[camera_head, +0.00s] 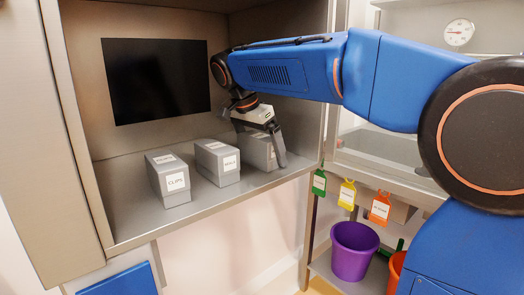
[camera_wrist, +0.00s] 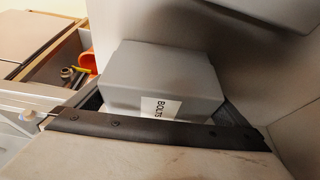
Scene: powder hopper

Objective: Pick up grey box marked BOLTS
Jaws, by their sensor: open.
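The grey box marked BOLTS (camera_wrist: 160,75) fills the middle of the wrist view, its white label facing the camera. In the head view it is the rightmost grey box (camera_head: 256,152) on the cabinet shelf, partly hidden by my gripper. My gripper (camera_head: 262,143) is open at this box, with one finger reaching down along its right side. In the wrist view dark finger parts show at the box's left and right lower edges. Whether they touch it I cannot tell.
A grey box marked CLIPS (camera_head: 169,181) and another grey box (camera_head: 217,163) with an unclear label stand left on the shelf (camera_head: 135,224). The cabinet's right wall (camera_head: 318,120) is close to my gripper. A purple bucket (camera_head: 352,262) stands lower right.

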